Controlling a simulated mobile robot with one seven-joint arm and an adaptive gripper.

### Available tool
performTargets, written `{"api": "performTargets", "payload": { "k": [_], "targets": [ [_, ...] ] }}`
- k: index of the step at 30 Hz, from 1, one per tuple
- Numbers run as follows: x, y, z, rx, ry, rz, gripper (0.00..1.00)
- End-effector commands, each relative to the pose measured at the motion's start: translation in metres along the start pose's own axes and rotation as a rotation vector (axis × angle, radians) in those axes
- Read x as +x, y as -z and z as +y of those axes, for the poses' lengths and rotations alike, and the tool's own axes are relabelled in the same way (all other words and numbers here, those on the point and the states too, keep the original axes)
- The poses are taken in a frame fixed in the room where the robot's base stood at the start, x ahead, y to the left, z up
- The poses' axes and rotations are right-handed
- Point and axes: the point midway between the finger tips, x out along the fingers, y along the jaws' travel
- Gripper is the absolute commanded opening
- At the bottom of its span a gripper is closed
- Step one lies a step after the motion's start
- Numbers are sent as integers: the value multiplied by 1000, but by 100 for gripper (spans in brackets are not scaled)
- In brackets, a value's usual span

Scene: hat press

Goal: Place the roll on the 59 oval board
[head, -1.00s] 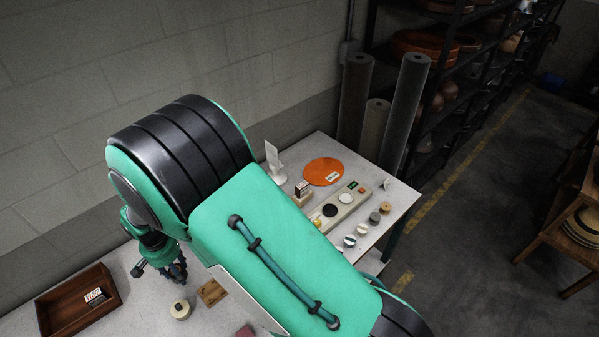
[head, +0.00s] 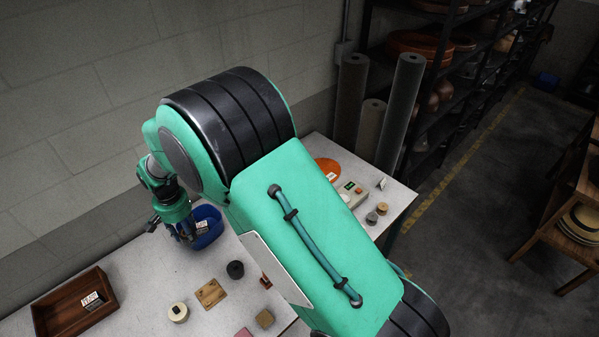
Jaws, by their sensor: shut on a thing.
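My gripper (head: 188,238) points down just left of and partly in front of the blue bin. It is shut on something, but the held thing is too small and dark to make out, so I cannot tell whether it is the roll. An orange oval board (head: 329,166) with a white label lies at the far end of the table, partly hidden by my arm. I cannot read its number. A cream round piece (head: 178,312) and a dark round piece (head: 235,269) stand on the near table. I cannot tell whether either is a roll.
A blue bin (head: 212,226) stands by the wall side. A brown wooden tray (head: 76,306) is at the left, with a small wooden block (head: 211,293) in the middle. Upright grey rolls (head: 401,105) stand behind the table's far end. My arm hides the table's middle.

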Motion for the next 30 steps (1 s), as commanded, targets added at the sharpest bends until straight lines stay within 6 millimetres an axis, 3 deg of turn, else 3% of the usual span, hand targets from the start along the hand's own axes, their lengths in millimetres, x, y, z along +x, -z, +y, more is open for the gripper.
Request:
{"api": "performTargets", "payload": {
  "k": [3, 15, 24, 30],
  "targets": [
    [-1, 40, 30, 11, 2, 3, 16],
    [-1, 153, 147, 22, 1, 1, 16],
    [-1, 220, 250, 31, 1, 2, 16],
    [0, 255, 325, 37, 1, 2, 16]
  ]
}}
